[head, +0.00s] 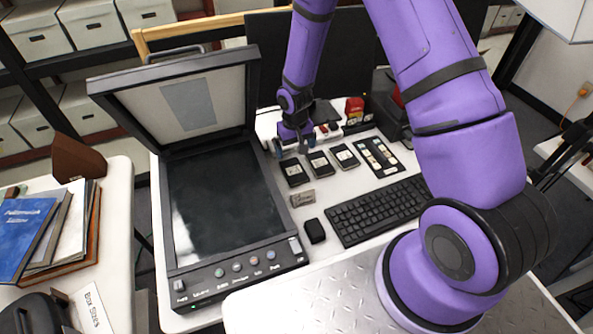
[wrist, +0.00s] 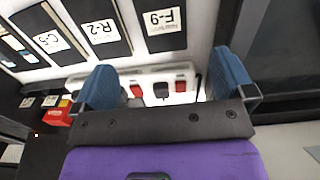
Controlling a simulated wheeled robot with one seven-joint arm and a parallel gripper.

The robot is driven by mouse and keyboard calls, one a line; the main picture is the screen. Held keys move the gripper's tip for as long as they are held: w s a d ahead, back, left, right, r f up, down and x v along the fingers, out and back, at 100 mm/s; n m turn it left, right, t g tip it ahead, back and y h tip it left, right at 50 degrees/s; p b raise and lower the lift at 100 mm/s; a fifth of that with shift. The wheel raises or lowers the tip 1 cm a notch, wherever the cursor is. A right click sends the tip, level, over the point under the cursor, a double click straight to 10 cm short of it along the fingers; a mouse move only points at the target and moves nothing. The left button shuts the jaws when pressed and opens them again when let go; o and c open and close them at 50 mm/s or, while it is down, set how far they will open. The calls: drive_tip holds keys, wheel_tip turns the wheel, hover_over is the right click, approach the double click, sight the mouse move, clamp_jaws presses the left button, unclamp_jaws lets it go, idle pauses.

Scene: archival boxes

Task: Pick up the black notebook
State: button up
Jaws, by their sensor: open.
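Three flat black items with white labels lie in a row on the white desk: F-9 (head: 294,172), R-2 (head: 320,163) and C-5 (head: 345,156). They also show at the top of the wrist view as F-9 (wrist: 165,38), R-2 (wrist: 104,48) and C-5 (wrist: 53,50). I cannot tell whether one of them is the black notebook. My gripper (head: 292,148) is above the desk, just behind the leftmost item. In the wrist view my gripper (wrist: 166,82) has its blue fingers apart, with nothing held between them.
A scanner (head: 225,200) with its lid raised stands left. A white strip with red parts (wrist: 155,88) lies beyond my fingers. A keyboard (head: 375,210), a black mouse (head: 315,231) and a dark labelled panel (head: 380,157) take up the desk's right.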

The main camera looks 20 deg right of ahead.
hover_over(294, 170)
drive_tip(key=f, duration=0.5)
drive_tip(key=shift+d, duration=0.2)
drive_tip(key=shift+a+f, duration=0.2)
drive_tip(key=shift+f, duration=2.45)
drive_tip(key=shift+c, duration=0.5)
drive_tip(key=c, duration=0.9)
